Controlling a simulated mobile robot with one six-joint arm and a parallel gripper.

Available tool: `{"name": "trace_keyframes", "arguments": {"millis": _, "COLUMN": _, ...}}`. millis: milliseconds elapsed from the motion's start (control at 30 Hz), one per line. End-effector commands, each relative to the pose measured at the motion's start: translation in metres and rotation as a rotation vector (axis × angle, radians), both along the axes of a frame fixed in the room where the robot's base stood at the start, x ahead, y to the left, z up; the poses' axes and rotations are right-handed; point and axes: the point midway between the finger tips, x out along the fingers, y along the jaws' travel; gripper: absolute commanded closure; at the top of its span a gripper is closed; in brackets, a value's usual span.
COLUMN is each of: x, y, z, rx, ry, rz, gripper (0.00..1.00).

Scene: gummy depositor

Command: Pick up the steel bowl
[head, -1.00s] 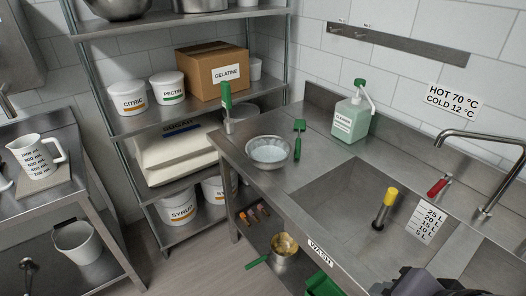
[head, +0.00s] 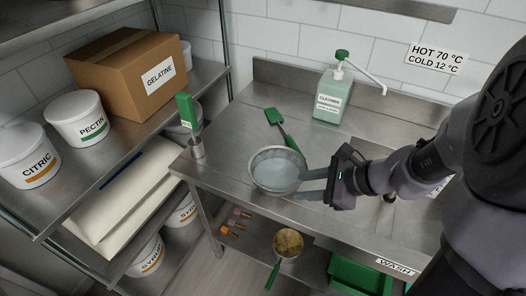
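The steel bowl (head: 264,182) stands upright on the left part of the steel counter, near its front edge. It has a pale blue-grey inside. My gripper (head: 306,184) comes in from the right, with its two fingers pointing left at the bowl's right side. The fingers are apart with a gap between them. Their tips are at or very near the bowl's right rim; I cannot tell whether they touch it.
A green-handled scraper (head: 286,136) lies just behind the bowl. A cleaner bottle (head: 331,98) stands at the back. My arm covers much of the sink. A pot (head: 288,243) sits on the lower shelf.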

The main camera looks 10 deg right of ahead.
Motion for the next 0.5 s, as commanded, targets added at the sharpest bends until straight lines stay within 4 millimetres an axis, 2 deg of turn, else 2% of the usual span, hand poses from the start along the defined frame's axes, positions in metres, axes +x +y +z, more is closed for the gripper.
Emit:
{"name": "trace_keyframes", "arguments": {"millis": 33, "x": 0.006, "y": 0.01, "z": -0.019, "rx": 0.001, "ry": 0.003, "rz": 0.007, "gripper": 0.65}}
{"name": "trace_keyframes", "arguments": {"millis": 100, "x": 0.017, "y": 0.021, "z": -0.033, "rx": 0.0, "ry": 0.002, "rz": 0.008, "gripper": 0.65}}
{"name": "trace_keyframes", "arguments": {"millis": 200, "x": 0.029, "y": 0.035, "z": -0.049, "rx": -0.001, "ry": 0.002, "rz": 0.007, "gripper": 0.65}}
{"name": "trace_keyframes", "arguments": {"millis": 367, "x": 0.04, "y": 0.045, "z": -0.06, "rx": -0.001, "ry": 0.001, "rz": 0.005, "gripper": 0.65}}
{"name": "trace_keyframes", "arguments": {"millis": 500, "x": 0.052, "y": 0.054, "z": -0.086, "rx": -0.002, "ry": 0.002, "rz": 0.007, "gripper": 0.65}}
